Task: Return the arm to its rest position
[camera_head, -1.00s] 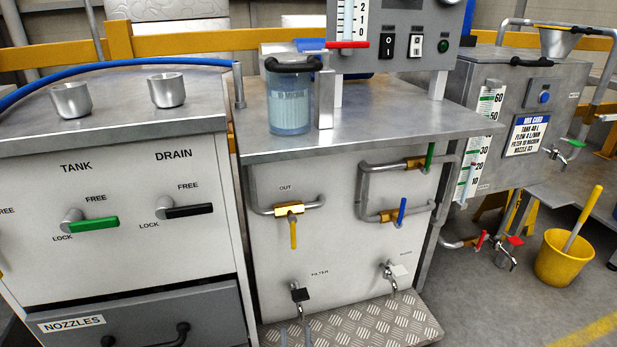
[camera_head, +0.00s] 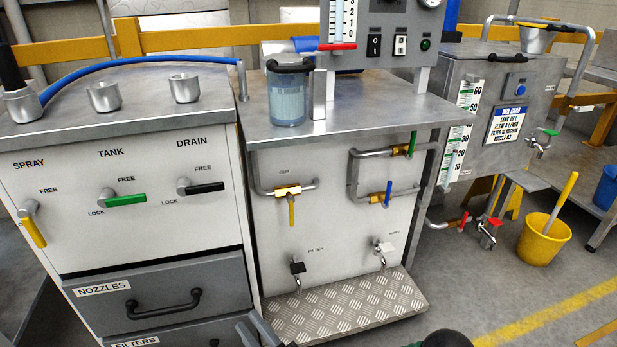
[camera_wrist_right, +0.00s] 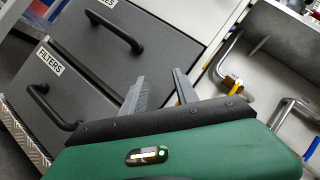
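My right gripper (camera_head: 256,328) shows at the bottom edge of the head view, in front of the drawer cabinet and left of the checkered step. In the right wrist view its two grey fingers (camera_wrist_right: 158,82) stand apart with nothing between them, so it is open and empty. Beyond the fingers in that view are the cabinet drawers and pipework. A dark rounded part of my right arm (camera_head: 447,339) shows at the bottom edge of the head view. My left gripper is not in view.
Drawers with black handles, one marked NOZZLES (camera_head: 160,300), lie close to the right gripper. The checkered step (camera_head: 345,308) is beside it, below a panel with pipes and taps. A yellow bucket (camera_head: 543,241) stands on the floor at right; the floor in front is clear.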

